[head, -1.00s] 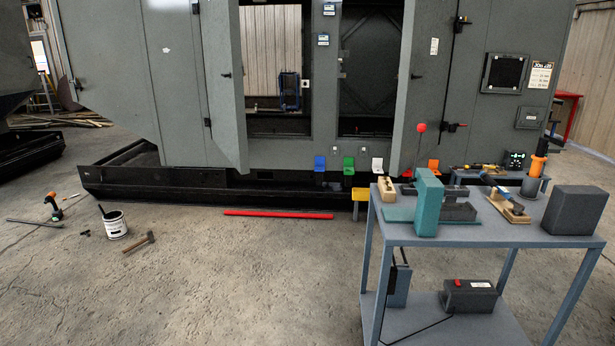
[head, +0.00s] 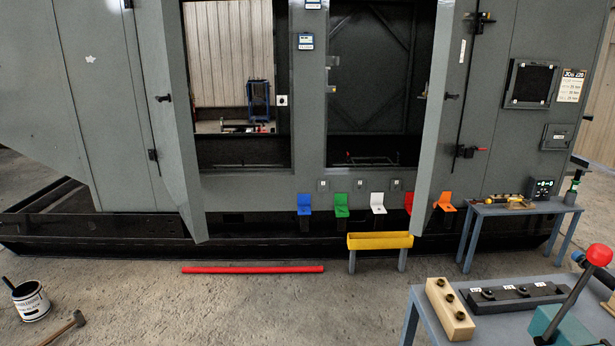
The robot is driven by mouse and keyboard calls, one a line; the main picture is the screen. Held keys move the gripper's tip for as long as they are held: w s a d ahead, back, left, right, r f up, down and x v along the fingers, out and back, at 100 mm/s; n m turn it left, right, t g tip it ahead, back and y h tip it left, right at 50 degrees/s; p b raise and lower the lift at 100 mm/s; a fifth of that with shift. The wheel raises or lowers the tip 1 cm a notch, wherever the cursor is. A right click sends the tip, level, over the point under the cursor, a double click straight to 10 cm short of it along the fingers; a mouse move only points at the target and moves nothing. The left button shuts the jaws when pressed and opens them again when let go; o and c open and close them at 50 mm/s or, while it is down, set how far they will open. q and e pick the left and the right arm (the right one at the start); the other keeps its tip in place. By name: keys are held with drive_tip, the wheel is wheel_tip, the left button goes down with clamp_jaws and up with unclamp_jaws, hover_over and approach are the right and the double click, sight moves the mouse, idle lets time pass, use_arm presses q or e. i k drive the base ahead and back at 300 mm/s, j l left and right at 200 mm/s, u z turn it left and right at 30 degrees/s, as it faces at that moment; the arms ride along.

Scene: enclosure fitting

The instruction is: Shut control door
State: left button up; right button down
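The grey enclosure (head: 310,165) fills the back of the head view with two openings in its front. A tall grey door (head: 168,90) with a dark handle stands swung out at the left opening. Another tall grey door (head: 437,110) with a dark handle stands swung out at the right opening. I cannot tell from any label which one is the control door. Neither gripper is in view.
A red bar (head: 252,269) lies on the floor before the enclosure. A yellow trough (head: 380,241) on legs stands below the openings, under several coloured brackets. A blue-grey workbench (head: 440,340) with tools is at front right, a smaller bench (head: 510,208) behind. A paint bucket (head: 30,300) stands at left.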

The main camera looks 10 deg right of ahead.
sight(456, 23)
drive_tip(key=i+z, duration=0.15)
drive_tip(key=i, duration=0.5)
drive_tip(key=i+j+z, duration=0.1)
drive_tip(key=i, duration=0.55)
drive_tip(key=i+j+z, duration=0.15)
drive_tip(key=i, duration=0.45)
drive_tip(key=j, duration=0.15)
